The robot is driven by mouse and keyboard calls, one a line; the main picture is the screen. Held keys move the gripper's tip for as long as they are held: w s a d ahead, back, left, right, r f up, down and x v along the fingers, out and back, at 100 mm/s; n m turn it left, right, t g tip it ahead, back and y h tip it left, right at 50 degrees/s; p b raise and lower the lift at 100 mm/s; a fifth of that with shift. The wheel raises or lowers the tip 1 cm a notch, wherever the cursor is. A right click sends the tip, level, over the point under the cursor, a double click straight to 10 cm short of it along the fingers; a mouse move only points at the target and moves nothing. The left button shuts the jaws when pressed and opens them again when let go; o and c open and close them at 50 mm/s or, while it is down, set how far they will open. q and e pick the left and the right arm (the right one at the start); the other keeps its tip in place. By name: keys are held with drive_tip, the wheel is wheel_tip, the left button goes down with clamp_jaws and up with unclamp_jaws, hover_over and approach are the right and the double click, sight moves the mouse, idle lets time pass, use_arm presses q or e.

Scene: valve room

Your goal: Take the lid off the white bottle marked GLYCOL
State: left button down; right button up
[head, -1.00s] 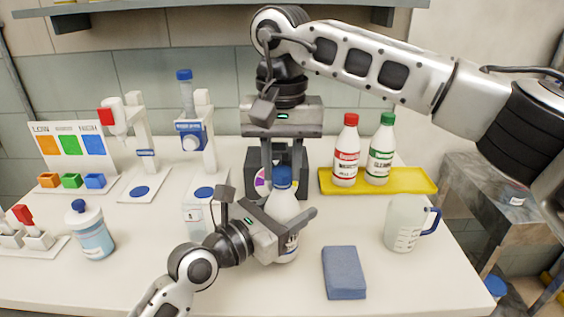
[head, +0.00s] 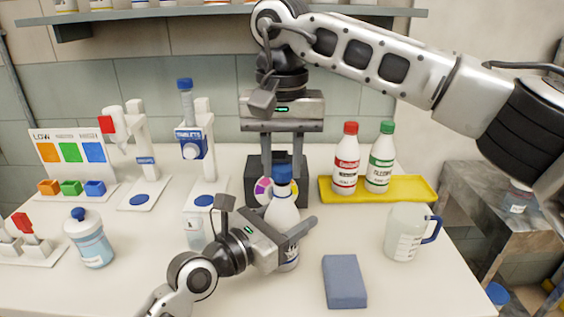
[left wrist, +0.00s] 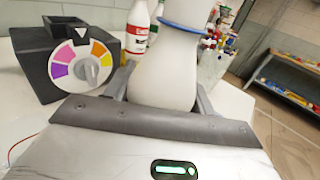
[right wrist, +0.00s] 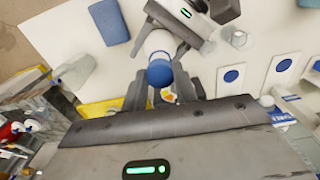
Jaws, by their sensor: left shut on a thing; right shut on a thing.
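The white bottle (head: 282,215) stands upright on the bench, its label mostly hidden by my left gripper and unreadable. Its blue lid (head: 282,174) is at the top of the neck; the lid also shows from above in the right wrist view (right wrist: 160,72). My left gripper (head: 291,235) is shut around the bottle's body; the left wrist view shows the white body (left wrist: 165,80) between its fingers. My right gripper (head: 282,168) points straight down over the bottle, its fingers shut on the lid. I cannot tell whether the lid has loosened.
A dark box with a coloured dial (head: 262,190) stands close behind the bottle. A yellow tray (head: 410,190) holds red-capped and green-capped bottles. A jug (head: 404,232) and blue block (head: 344,281) are to the right. A blue-lidded jar (head: 90,240) and dispensers (head: 197,145) are left.

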sight(282, 167)
drive_tip(key=shift+r, duration=0.1)
drive_tip(key=shift+r, duration=1.9)
use_arm(q)
drive_tip(key=shift+c, duration=2.2)
unclamp_jaws()
